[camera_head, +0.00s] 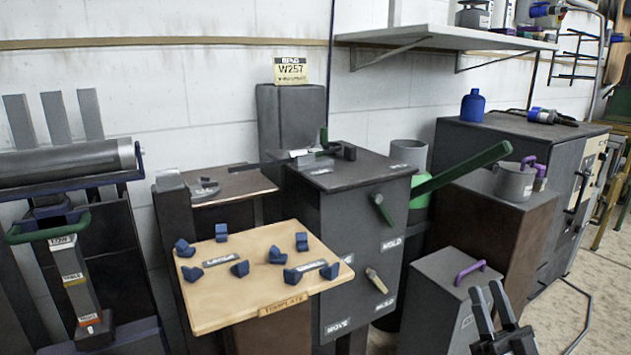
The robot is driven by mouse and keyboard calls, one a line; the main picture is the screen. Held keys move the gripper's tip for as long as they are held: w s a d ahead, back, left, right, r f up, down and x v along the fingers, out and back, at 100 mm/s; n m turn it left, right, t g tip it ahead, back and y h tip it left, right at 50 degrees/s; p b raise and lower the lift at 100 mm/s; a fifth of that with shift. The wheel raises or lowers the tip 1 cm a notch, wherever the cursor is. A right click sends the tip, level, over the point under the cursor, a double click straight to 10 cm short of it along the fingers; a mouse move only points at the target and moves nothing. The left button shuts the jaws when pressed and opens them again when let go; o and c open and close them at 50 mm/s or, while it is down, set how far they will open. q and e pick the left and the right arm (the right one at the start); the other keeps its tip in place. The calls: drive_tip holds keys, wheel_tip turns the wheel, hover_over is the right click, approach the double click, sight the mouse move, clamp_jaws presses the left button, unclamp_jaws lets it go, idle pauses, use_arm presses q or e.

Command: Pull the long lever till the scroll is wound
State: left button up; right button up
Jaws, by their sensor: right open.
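A long green lever (462,172) slants up to the right from behind the dark cabinet (345,250) in the middle. A grey roller (65,160), which looks like the scroll, lies across a dark stand at the far left. Whether anything is wound on it I cannot tell. My right gripper (489,297) is open and empty at the bottom right, pointing up, in front of a grey box with a purple handle. It is well below the lever and apart from it. My left gripper is not in view.
A wooden board (255,270) with several blue blocks stands left of the cabinet. The cabinet front has a short green handle (381,209) and a tan knob (376,281). The grey box (450,300) and a brown block (480,225) stand at right.

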drive_tip(key=s+a+g+h+p, duration=0.2)
drive_tip(key=s+a+g+p, duration=0.55)
drive_tip(key=a+p, duration=0.4)
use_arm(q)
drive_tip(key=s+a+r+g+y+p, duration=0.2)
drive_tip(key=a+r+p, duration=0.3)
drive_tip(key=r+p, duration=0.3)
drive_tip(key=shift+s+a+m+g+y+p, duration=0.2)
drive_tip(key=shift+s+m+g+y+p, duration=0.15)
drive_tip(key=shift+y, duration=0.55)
use_arm(e)
drive_tip(key=s+a+n+g, duration=0.1)
drive_tip(key=s+a+g, duration=0.1)
drive_tip(key=s+g, duration=0.2)
drive_tip(key=s+a+r+n+g+h, duration=0.1)
drive_tip(key=s+a+g, duration=0.2)
drive_tip(key=s, duration=0.6)
drive_tip(key=shift+s+a+r+g, duration=0.15)
drive_tip(key=shift+s+r+g, duration=0.2)
drive_tip(key=shift+g, duration=0.3)
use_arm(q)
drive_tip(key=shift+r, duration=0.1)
